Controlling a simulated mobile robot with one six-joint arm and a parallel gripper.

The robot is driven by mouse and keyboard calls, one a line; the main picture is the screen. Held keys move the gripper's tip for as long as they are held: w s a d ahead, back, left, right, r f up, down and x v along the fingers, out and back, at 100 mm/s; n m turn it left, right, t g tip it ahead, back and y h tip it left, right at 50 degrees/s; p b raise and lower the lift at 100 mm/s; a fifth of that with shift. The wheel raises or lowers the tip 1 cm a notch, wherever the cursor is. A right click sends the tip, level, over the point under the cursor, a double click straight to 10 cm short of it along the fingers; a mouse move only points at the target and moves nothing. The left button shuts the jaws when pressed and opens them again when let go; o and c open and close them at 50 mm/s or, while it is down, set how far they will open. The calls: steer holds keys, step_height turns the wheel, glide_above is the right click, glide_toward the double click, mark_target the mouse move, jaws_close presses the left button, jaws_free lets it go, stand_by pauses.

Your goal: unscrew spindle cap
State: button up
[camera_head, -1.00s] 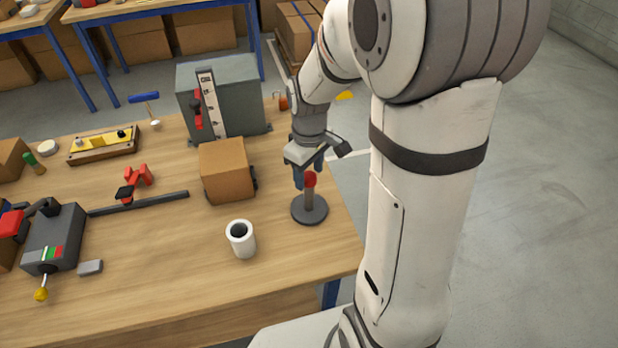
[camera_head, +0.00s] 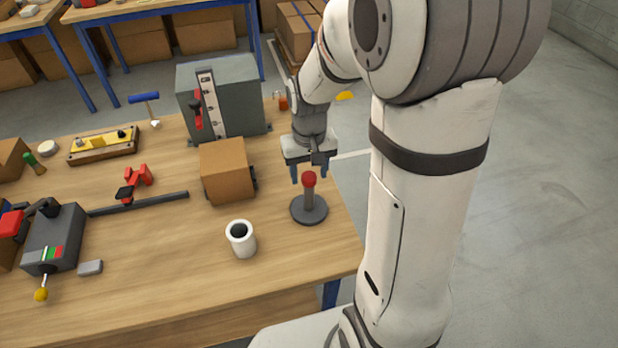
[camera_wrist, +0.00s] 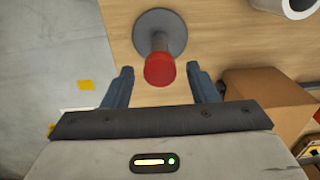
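The spindle stands upright on a round dark grey base (camera_head: 309,210) near the table's right edge. Its red cap (camera_head: 309,179) sits on top of the grey post (camera_head: 309,196). In the wrist view the red cap (camera_wrist: 160,69) shows between and a little beyond the two blue-grey fingers. My gripper (camera_head: 309,178) is open, with its fingers apart on either side of the cap, behind it as the head camera sees it. In the wrist view my gripper (camera_wrist: 163,82) holds nothing, and a gap shows between the cap and each finger.
A cardboard box (camera_head: 226,170) on a dark carrier stands left of the spindle. A white hollow cylinder (camera_head: 241,238) stands at the front left of it. A grey block with a scale (camera_head: 235,95) stands behind. The table between spindle and front edge is clear.

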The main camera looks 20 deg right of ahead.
steer(key=c, duration=0.8)
steer(key=n, duration=0.5)
steer(key=shift+n, duration=0.4)
steer(key=n, duration=0.4)
steer(key=shift+n, duration=0.4)
steer(key=n, duration=0.6)
steer(key=shift+n, duration=1.5)
